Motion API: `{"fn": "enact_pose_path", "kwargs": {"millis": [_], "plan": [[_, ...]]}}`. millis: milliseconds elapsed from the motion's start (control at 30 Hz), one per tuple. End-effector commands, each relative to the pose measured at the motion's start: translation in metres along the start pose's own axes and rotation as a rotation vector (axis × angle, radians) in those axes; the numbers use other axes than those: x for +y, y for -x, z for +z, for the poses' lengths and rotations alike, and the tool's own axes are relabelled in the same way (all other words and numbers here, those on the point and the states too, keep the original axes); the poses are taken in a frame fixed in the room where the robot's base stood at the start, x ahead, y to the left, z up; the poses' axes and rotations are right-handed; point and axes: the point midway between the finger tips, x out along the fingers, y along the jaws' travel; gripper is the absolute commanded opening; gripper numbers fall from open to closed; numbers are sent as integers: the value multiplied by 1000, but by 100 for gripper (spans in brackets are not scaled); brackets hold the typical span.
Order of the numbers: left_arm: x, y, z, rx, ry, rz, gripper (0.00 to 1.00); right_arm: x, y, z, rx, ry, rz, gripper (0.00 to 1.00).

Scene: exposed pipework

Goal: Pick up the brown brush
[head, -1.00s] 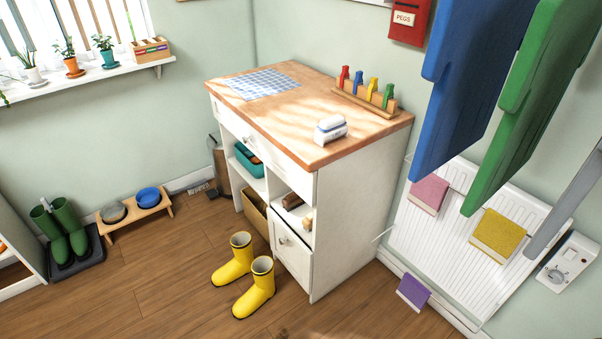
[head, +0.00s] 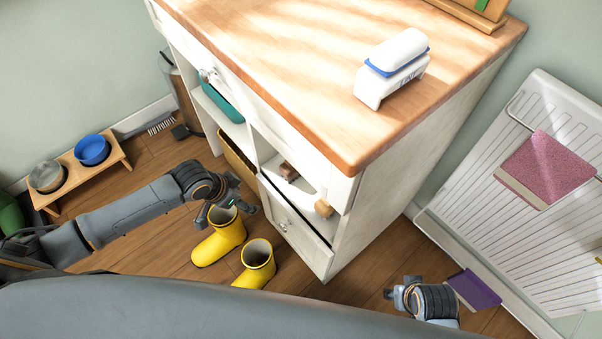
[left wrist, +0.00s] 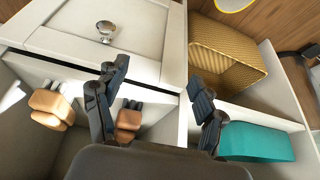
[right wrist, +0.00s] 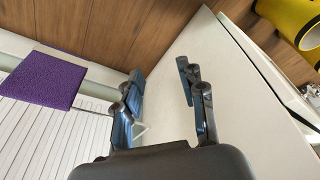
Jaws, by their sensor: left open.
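The brown brush (head: 288,171) lies in the open cubby of the white cabinet (head: 352,215), above the lower door. In the left wrist view the brown brush (left wrist: 128,120) shows its wooden body and dark bristles, partly behind a finger. A paler wooden brush (head: 323,208) lies beside it and also shows in the left wrist view (left wrist: 52,106). My left gripper (head: 226,206) is open and empty, in front of the cabinet; in its wrist view its fingers (left wrist: 160,85) are spread before the cubby divider. My right gripper (head: 396,294) is open and empty, low beside the cabinet's right side (right wrist: 200,105).
Yellow boots (head: 222,236) stand on the floor below my left gripper. A teal bin (head: 222,101) and a woven basket (head: 238,160) fill the neighbouring compartments. A radiator (head: 525,180) with cloths is at the right.

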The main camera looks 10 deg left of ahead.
Motion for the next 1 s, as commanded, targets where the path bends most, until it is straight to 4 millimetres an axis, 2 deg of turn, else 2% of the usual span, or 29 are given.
{"fn": "enact_pose_path", "kwargs": {"millis": [167, 500, 767, 1000], "plan": [[14, 6, -2, -18, -45, 31, 70, 1, 13, -5, 11, -2, 2, 40], [18, -14, -53, -17, -49, 34, 70, 3, 48, -13, 31, -5, 5, 40], [18, -22, -71, -18, -48, 32, 70, 3, 62, -14, 37, -5, 7, 40], [21, -39, -110, -17, -49, 32, 70, 4, 93, -15, 55, -7, 9, 40]]}}
